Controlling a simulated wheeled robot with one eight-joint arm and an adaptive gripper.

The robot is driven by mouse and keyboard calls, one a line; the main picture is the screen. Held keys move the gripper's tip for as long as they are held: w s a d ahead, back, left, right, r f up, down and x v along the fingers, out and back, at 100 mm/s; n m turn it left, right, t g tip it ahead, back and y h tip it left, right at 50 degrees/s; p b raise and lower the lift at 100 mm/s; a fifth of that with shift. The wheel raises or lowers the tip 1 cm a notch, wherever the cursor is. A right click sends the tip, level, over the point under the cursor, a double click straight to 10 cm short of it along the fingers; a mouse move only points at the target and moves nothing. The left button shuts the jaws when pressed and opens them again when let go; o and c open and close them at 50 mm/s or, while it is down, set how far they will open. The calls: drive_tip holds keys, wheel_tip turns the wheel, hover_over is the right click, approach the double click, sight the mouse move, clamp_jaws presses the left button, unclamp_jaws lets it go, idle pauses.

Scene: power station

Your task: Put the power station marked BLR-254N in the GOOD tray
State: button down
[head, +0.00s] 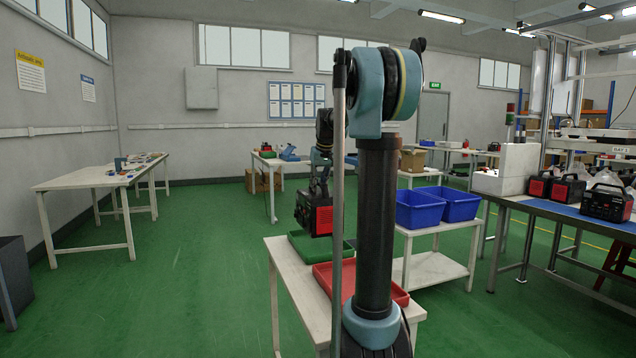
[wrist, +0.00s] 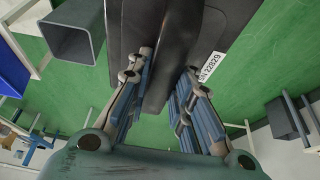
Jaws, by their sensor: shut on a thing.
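My gripper (wrist: 167,75) is shut on the handle of a black and red power station (head: 314,214). The power station hangs in the air above or near the green tray (head: 300,245) in the head view. In the wrist view its dark body (wrist: 190,25) fills the upper middle, with a white label ending in 22829. No BLR-254N marking is readable. A red tray (head: 322,276) lies nearer on the same white table, partly hidden by my arm. No GOOD lettering shows on either tray.
Two blue bins (head: 418,209) stand on a white stand right of the trays. More power stations (head: 605,203) sit on the workbench at right. A long white table (head: 95,180) stands at left. The green floor between is open.

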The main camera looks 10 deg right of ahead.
sight(319, 193)
drive_tip(key=shift+f, duration=3.45)
drive_tip(key=c, duration=1.3)
unclamp_jaws()
drive_tip(key=shift+c, duration=0.2)
